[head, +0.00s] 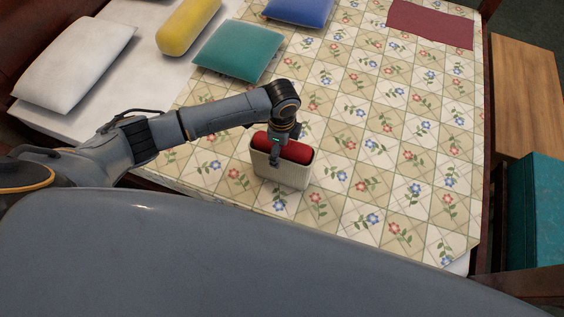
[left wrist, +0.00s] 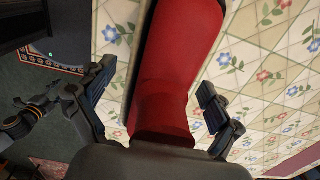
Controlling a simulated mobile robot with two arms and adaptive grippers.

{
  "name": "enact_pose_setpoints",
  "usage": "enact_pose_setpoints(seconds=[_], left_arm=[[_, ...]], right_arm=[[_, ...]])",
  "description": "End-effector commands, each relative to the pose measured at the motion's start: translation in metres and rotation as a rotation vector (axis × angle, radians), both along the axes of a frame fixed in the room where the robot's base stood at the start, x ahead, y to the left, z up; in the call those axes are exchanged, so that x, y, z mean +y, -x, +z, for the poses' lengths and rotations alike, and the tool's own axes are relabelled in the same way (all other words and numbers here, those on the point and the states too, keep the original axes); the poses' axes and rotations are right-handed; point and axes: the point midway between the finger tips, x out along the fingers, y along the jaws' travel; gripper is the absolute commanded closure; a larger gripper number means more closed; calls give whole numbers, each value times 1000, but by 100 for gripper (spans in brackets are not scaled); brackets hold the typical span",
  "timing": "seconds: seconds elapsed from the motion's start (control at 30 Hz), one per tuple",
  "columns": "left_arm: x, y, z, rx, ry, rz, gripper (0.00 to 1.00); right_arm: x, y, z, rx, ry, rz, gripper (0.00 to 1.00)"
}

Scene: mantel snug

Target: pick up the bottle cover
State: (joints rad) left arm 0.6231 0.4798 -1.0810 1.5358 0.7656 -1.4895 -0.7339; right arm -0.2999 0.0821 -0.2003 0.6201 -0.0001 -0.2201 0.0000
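A red, soft-looking thing, which I take to be the bottle cover (head: 294,149), stands in a cream open-topped holder (head: 284,174) on the bed, its top showing above the rim. In the left wrist view the red cover (left wrist: 178,70) runs up the middle of the picture. My left gripper (head: 277,150) is over the holder, pointing down at the cover. In the left wrist view its fingers (left wrist: 155,100) are spread, one on each side of the cover, with a visible gap at the left finger. The cover's lower part is hidden in the holder. My right gripper is out of view.
The bed has a floral quilt (head: 385,185). A green cushion (head: 238,51), a yellow bolster (head: 187,26), a white pillow (head: 76,64) and a blue cushion (head: 300,10) lie toward the back. A maroon cloth (head: 431,24) lies back right. The quilt right of the holder is clear.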

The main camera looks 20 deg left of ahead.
Motion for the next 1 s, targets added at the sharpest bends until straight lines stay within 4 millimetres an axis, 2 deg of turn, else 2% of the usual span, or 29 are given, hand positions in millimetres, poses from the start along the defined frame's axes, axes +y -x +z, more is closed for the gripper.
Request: enact_pose_setpoints(seconds=[0.03,0.07,0.3,0.67,0.9,1.0], left_arm=[[0,0,0,0,0,0,26],[0,0,0,0,0,0,32],[0,0,0,0,0,1,81],[0,-1,5,-1,1,1,82],[0,-2,30,-4,2,1,82],[0,8,41,-2,3,-1,82]], right_arm=[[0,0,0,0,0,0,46],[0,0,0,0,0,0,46],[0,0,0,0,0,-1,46],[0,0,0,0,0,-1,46],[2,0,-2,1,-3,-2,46],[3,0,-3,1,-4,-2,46]])
